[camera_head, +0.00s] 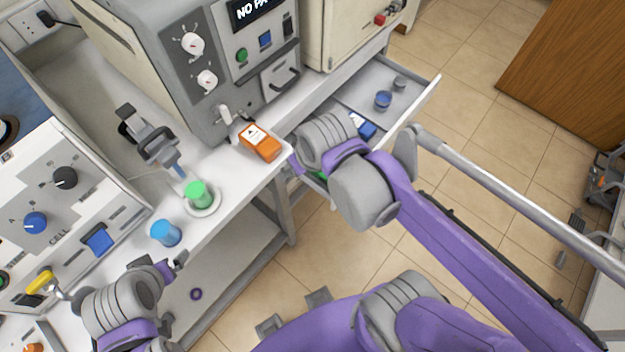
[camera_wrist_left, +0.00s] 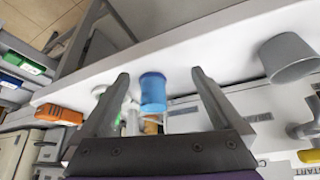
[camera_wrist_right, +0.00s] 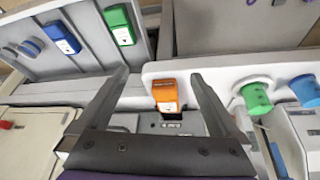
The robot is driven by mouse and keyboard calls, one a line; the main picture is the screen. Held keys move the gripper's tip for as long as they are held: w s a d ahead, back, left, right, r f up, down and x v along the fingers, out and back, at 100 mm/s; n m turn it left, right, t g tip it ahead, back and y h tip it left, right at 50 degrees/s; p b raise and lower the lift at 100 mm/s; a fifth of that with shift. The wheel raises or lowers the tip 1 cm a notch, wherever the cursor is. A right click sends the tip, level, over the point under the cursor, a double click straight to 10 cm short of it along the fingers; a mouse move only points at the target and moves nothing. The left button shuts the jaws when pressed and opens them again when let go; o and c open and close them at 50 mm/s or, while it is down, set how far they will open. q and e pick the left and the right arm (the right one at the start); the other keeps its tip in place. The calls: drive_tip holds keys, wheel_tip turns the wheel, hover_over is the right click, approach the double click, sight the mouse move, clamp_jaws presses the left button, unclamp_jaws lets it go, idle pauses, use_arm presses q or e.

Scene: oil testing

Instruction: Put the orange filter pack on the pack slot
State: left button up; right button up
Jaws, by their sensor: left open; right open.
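The orange filter pack (camera_head: 260,143) lies at the counter's front edge, below the grey machine with the knobs. In the right wrist view the pack (camera_wrist_right: 165,95) appears between my open fingers (camera_wrist_right: 160,78), beyond their tips, with a dark recess behind it. I cannot tell whether it sits in the slot or beside it. The left wrist view also shows the pack (camera_wrist_left: 58,114). My right gripper (camera_head: 294,163) is empty, to the right of the pack. My left gripper (camera_head: 177,262) is open and empty near the blue cup (camera_head: 165,233).
An open drawer (camera_head: 425,92) on the right holds a blue pack (camera_head: 362,125), a green pack (camera_wrist_right: 119,24) and small round containers. A green cup (camera_head: 198,193) stands on a white dish. The machine's display (camera_head: 255,12) reads "NO PA", cut off by the picture's edge.

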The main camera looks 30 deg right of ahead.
drive_tip(key=shift+m+t, duration=0.5)
drive_tip(key=s+f, duration=0.4)
drive_tip(key=shift+s+d, duration=0.1)
drive_tip(key=shift+d, duration=0.3)
